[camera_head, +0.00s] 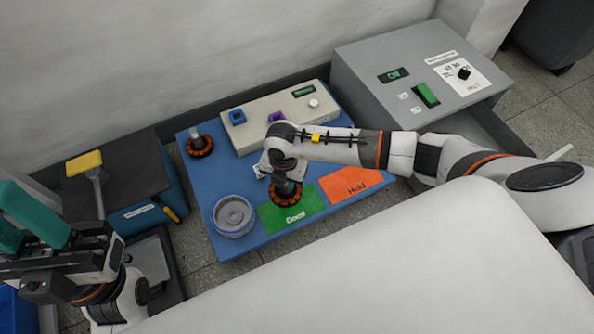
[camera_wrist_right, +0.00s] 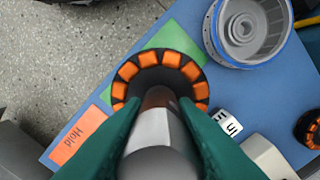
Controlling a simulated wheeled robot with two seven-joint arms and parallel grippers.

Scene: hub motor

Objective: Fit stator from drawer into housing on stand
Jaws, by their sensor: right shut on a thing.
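My right gripper (camera_head: 285,178) is shut on the shaft of a stator (camera_head: 287,192), a dark ring with orange coils. In the right wrist view the teal fingers (camera_wrist_right: 157,125) flank the grey shaft, and the stator (camera_wrist_right: 128,72) shows beyond them over the green card. I cannot tell whether it touches the card. The round grey housing (camera_head: 233,216) is on the blue surface to its left; it also shows in the wrist view (camera_wrist_right: 245,28), apart from the stator. The stand under the housing is mostly hidden. My left gripper (camera_head: 28,222) is open at the lower left, away from these.
The blue work mat (camera_head: 240,171) carries another orange-coiled part (camera_head: 199,145), a pale control box (camera_head: 275,117), a green "Good" card (camera_head: 267,218) and an orange "Hold" card (camera_head: 353,185). A grey cabinet (camera_head: 375,65) stands at right, a dark-topped box (camera_head: 120,172) at left.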

